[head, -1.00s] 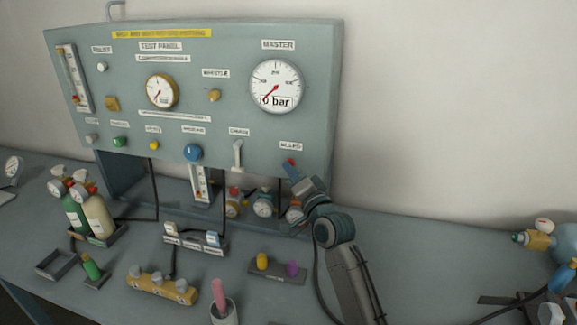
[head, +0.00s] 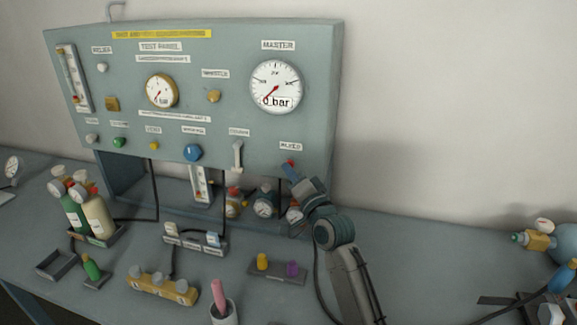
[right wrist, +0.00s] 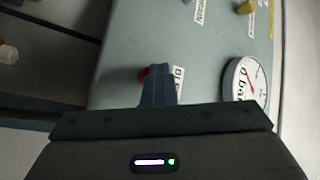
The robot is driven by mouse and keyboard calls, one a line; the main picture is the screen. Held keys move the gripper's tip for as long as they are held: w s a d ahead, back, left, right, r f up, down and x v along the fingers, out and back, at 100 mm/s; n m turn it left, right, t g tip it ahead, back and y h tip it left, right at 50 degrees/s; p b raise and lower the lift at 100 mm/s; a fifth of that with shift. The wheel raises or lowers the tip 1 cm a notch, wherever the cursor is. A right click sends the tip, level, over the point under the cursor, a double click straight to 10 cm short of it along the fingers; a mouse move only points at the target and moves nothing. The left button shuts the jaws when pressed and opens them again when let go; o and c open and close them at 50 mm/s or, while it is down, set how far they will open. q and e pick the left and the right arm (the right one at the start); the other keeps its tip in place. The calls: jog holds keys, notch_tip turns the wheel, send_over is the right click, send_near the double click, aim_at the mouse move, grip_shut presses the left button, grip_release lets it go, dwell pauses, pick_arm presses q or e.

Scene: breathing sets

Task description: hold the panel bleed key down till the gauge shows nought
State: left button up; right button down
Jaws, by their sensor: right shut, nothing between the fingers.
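The grey-green test panel (head: 130,75) stands on the bench. Its master gauge (head: 276,86) has the digital readout "0 bar", with the red needle pointing down-left; the gauge also shows in the right wrist view (right wrist: 246,80). The red bleed key (head: 291,162) is at the panel's lower right under its label; in the right wrist view a bit of red (right wrist: 144,73) shows beside my fingers. My right gripper (head: 288,168) is shut and empty, its blue fingertips at the bleed key and partly hiding it. Whether they touch the key I cannot tell. My left gripper is out of view.
Below the panel are hoses and small gauges (head: 264,207). In front stand two cylinders (head: 98,218), a yellow manifold (head: 162,287), a tray with yellow and purple plugs (head: 278,277) and a cup (head: 223,313). A blue bag device (head: 566,243) lies at the right.

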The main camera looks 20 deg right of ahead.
jog(key=shift+s+a+f, duration=0.1)
jog(key=shift+s+a, duration=0.3)
jog(key=shift+s, duration=0.2)
jog(key=s+a, duration=0.1)
jog(key=s, duration=0.1)
jog(key=s+a+p, duration=0.1)
jog(key=s, duration=0.1)
jog(key=shift+a, duration=0.4)
